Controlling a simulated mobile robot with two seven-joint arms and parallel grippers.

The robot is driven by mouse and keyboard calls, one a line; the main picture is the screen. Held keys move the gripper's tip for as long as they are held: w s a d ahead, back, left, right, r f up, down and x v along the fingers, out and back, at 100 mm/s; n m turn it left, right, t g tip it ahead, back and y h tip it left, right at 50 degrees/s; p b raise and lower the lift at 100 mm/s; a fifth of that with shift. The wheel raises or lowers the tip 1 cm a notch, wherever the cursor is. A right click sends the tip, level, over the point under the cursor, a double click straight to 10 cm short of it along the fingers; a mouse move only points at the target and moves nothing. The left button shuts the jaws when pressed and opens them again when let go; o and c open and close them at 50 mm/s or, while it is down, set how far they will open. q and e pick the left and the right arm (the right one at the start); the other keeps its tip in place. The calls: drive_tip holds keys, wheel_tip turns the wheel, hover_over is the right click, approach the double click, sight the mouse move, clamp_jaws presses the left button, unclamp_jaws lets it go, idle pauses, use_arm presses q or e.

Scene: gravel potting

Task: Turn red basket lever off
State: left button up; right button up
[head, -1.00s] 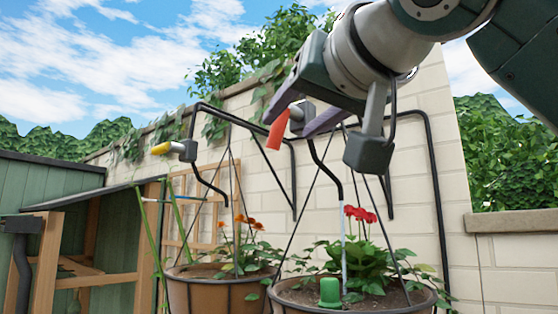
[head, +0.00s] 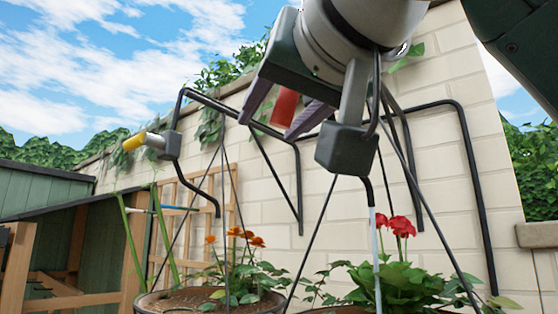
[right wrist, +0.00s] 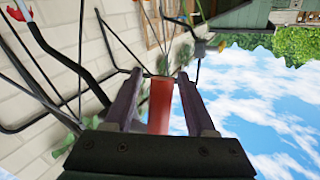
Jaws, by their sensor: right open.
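The red lever (head: 286,107) shows between the two fingers of my right gripper (head: 268,127). The gripper is open, with one purple-grey finger on each side of the lever. In the right wrist view the red lever (right wrist: 160,106) stands in the gap between the fingers (right wrist: 159,76), with space visible on both sides. The valve body behind the lever is mostly hidden by my gripper. Below it, a black spout (head: 370,192) lets a pale stream (head: 376,250) fall into the basket with red flowers (head: 401,227). My left gripper is not in view.
A yellow lever (head: 134,142) on another black spout is at the left, above a hanging basket (head: 165,303) with orange flowers. Black brackets (head: 467,150) and hanging rods stand before the pale brick wall (head: 430,130). A green-and-wood shed (head: 40,190) is at far left.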

drive_tip(key=shift+s, duration=0.1)
drive_tip(key=shift+c, duration=0.3)
clamp_jaws()
idle(0.9)
